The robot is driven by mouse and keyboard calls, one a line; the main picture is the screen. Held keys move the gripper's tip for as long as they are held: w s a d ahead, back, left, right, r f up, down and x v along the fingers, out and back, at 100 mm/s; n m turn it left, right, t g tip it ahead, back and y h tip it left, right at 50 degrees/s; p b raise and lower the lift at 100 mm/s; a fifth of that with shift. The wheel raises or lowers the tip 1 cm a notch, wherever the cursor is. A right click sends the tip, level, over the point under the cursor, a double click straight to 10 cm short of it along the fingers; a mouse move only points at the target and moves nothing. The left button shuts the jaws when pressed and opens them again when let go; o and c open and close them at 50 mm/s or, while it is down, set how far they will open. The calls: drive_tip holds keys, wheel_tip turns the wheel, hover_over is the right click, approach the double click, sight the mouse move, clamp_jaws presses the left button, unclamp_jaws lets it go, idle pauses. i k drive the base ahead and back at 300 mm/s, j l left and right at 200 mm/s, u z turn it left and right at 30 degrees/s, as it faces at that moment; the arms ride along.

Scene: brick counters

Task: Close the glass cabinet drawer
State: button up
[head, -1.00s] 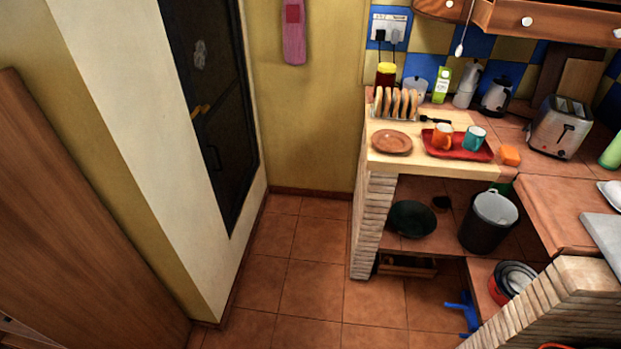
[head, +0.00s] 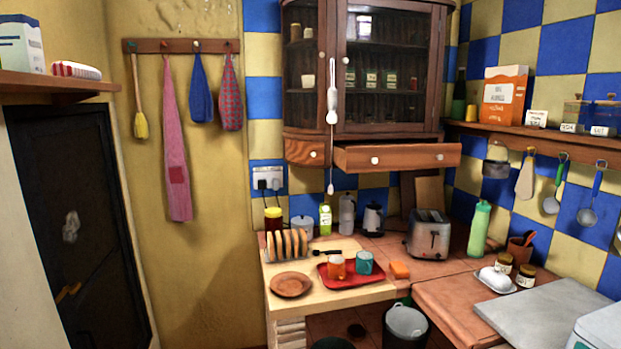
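The glass cabinet (head: 335,75) hangs on the tiled wall above the corner counter, with dark wood frames and glass doors showing jars inside. Its wide lower drawer (head: 415,156) is pulled out towards me, with a white knob (head: 375,161) on its front. The small drawer (head: 305,153) to its left looks shut, and it has a white knob too. A white pull cord hangs in front of the cabinet. My gripper is not in view.
Below the drawer, the counter holds a toaster (head: 428,234), a dark kettle (head: 372,219), a toast rack (head: 287,245) and a red tray (head: 350,277) with cups. Utensils hang from the shelf (head: 540,137) at right. A dark door (head: 75,215) stands at left.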

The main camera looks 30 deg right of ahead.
sight(373, 157)
drive_tip(key=i+z, duration=0.15)
drive_tip(key=z, duration=0.75)
